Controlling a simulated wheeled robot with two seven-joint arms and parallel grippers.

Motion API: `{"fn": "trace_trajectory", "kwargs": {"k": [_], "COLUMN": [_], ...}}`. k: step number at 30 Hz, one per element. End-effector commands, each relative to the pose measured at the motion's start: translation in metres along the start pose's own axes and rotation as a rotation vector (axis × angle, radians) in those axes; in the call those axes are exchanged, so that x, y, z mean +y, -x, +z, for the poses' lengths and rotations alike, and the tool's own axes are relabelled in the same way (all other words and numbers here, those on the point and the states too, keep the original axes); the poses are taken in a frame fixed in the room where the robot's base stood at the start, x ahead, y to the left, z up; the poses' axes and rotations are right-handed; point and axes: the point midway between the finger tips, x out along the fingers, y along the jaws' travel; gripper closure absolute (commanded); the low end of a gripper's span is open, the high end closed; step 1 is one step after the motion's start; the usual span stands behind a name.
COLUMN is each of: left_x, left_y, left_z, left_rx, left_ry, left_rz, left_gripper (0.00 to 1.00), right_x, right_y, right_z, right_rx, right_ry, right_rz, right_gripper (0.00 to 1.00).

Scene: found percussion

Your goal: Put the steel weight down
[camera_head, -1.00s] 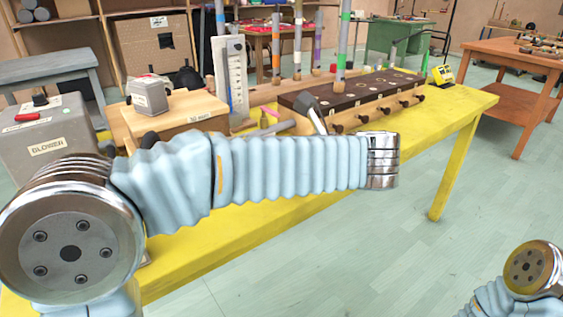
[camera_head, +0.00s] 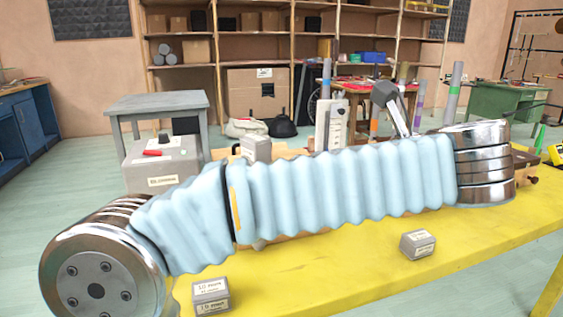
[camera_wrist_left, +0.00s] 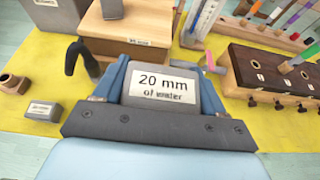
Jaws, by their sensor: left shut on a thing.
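The steel weight (camera_wrist_left: 163,88) is a grey block with a white label reading "20 mm of water". In the left wrist view it sits between the two blue-grey fingers of my left gripper (camera_wrist_left: 163,72), which is shut on it. Beyond it are the wooden box and the yellow table (camera_wrist_left: 85,95); its height above the table is unclear. In the head view my left arm crosses the picture and hides much of the table (camera_head: 480,235). A dark part above the arm may be my wrist or gripper; the weight is not clear there. My right gripper is not in view.
Small labelled grey blocks stand on the table's near side (camera_head: 210,296) and farther right (camera_head: 418,245). A dark drilled board (camera_wrist_left: 270,75) lies right, beside upright tubes. Bare yellow table lies between the near blocks.

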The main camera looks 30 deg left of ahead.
Motion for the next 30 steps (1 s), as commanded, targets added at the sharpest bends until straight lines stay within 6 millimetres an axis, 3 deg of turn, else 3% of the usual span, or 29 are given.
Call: {"fn": "trace_trajectory", "kwargs": {"k": [1,6,12,17,26,30], "left_x": [0.009,0.039,0.064,0.064,0.041,0.035], "left_y": [-0.012,-0.044,-0.062,-0.083,-0.164,-0.19], "left_z": [0.026,0.086,0.122,0.127,0.123,0.106], "left_rx": [0.0,-0.001,-0.002,0.0,0.0,-0.001], "left_ry": [0.012,0.01,0.008,0.006,0.005,0.005], "left_rz": [0.004,0.007,0.014,0.019,0.02,0.018], "left_gripper": [0.87,0.87,0.87,0.87,0.87,0.87], "right_x": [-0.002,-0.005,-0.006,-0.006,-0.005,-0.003], "right_y": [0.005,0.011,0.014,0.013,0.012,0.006], "right_z": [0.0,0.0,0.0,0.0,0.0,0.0], "right_rx": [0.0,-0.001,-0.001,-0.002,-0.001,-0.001], "right_ry": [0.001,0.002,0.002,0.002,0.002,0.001], "right_rz": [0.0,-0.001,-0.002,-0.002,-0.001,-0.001], "right_gripper": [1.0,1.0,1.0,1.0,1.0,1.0]}}
